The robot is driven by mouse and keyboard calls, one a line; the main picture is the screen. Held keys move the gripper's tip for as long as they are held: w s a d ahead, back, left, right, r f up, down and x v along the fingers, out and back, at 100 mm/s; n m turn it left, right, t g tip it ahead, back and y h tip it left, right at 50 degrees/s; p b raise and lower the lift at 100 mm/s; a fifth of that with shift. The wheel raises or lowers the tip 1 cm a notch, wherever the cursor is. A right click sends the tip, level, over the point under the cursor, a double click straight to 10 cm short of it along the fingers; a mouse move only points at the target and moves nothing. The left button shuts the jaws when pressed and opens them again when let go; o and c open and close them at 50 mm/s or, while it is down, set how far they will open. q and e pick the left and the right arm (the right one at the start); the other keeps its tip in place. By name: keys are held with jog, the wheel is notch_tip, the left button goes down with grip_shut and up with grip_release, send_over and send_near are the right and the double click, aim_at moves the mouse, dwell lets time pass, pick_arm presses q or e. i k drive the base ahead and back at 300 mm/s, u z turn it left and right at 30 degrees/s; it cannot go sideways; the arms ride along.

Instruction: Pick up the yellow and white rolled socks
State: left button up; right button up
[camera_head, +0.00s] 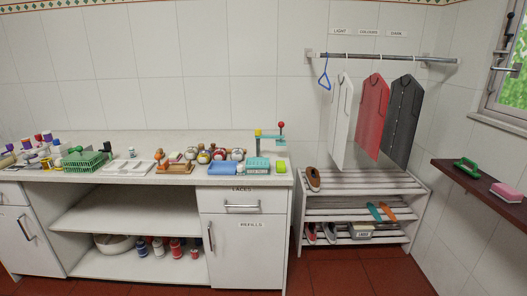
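Several small round bundles, white with coloured parts, sit in a group on the counter (130,142) behind the trays. They may be rolled socks, such as the bundle with yellow and white on it (204,157). They are too small for me to tell their patterns surely. Neither of my grippers is in view.
A blue tray (223,168), a teal tray (258,164), a green basket (84,160) and a wooden rack (175,168) stand on the counter. Right of it are a slatted shoe rack (365,181), hanging shirts (370,118) and a wall shelf (480,188). Red floor is clear in front.

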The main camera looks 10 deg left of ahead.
aim_at(203, 157)
jog(key=z, duration=0.3)
jog(key=i, duration=1.9)
jog(key=u, duration=0.8)
